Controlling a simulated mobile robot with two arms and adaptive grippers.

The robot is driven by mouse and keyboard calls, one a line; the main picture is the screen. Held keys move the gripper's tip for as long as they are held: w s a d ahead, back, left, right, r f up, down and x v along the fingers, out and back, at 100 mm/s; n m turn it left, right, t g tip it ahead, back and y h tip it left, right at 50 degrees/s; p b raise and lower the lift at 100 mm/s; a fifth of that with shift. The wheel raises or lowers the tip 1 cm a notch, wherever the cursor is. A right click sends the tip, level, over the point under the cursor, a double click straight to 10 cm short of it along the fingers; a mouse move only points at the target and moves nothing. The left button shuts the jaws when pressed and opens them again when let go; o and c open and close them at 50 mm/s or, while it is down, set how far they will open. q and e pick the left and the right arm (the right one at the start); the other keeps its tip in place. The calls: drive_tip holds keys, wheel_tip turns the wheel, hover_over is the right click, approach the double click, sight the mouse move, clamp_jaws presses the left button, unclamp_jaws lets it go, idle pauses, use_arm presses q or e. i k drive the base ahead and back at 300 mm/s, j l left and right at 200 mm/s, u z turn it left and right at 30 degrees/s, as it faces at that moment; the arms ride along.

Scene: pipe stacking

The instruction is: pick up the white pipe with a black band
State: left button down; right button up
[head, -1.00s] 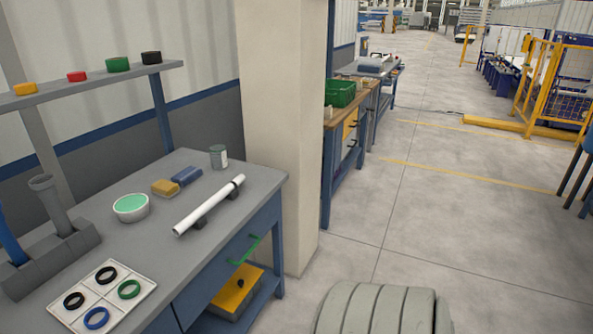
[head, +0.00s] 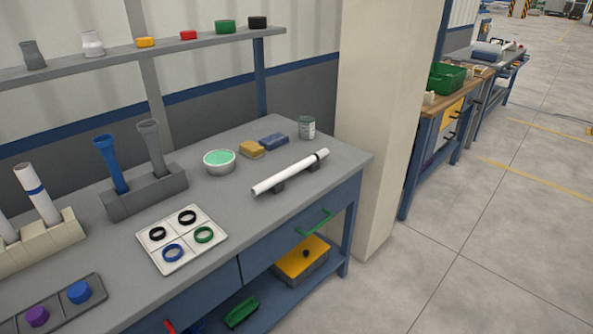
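The white pipe with a black band (head: 283,176) lies across two dark supports on the grey workbench, near its right end. Its black band is close to the far right end of the pipe. Another white pipe (head: 39,197), with a blue band, stands tilted in a beige holder at the left. Neither of my grippers shows in the head view.
On the workbench (head: 333,160) stand a bowl (head: 219,168) with green contents, a yellow and a blue block, a grey can (head: 307,128), a ring tray (head: 163,262) and a grey holder (head: 146,197) with blue and grey pipes. A shelf (head: 113,64) runs behind. Floor is clear at right.

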sight(257, 190)
drive_tip(key=i+l, duration=0.5)
drive_tip(key=i+l+z, duration=0.1)
drive_tip(key=i+l, duration=0.35)
drive_tip(key=i, duration=0.15)
